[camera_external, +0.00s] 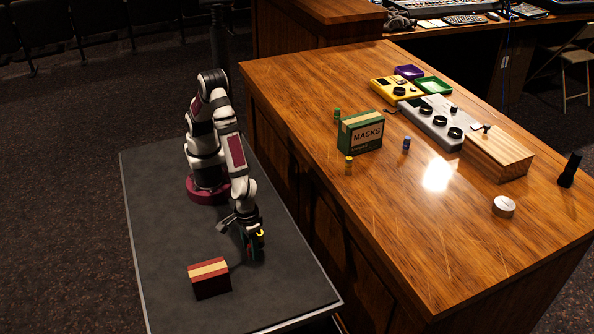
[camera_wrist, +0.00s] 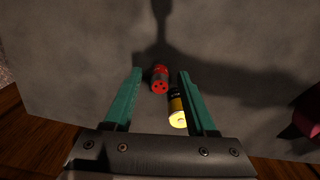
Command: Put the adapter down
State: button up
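My gripper (camera_wrist: 160,85) is over the dark grey surface; its green fingers are spread apart. In the wrist view, a short cylinder with a black body and pale yellow end (camera_wrist: 177,108) lies beside the inner side of the right finger; I cannot tell if they touch. A small red cylinder with dark holes in its end (camera_wrist: 160,79) is farther out, between the finger lines and apart from the left finger. Which cylinder is the adapter I cannot tell. In the external view, my gripper (camera_external: 256,256) is low near the grey surface, with a yellow spot (camera_external: 260,234) beside it.
A dark red box with a tan band (camera_external: 211,279) stands left of my gripper. The wooden desk (camera_external: 400,225) to the right holds a green MASKS box (camera_external: 360,134), small cylinders, a grey control panel (camera_external: 430,119) and a wooden block (camera_external: 499,155). Its front right is mostly clear.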

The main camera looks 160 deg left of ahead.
jog(key=s+r+m, duration=0.3)
jog(key=r+m, duration=0.1)
jog(key=r, duration=1.1)
jog(key=s+r+m+y, duration=0.1)
jog(key=s+r+m, duration=0.1)
jog(key=s+m, duration=0.8)
jog(key=s+r+m, duration=0.2)
jog(key=s+m, duration=0.8)
jog(key=m, duration=0.1)
jog(key=shift+s+r+m+y, duration=0.15)
jog(key=shift+r+m+y, duration=0.05)
jog(key=shift+m+y, duration=0.2)
jog(key=shift+o, duration=0.3)
jog(key=shift+o, duration=0.2)
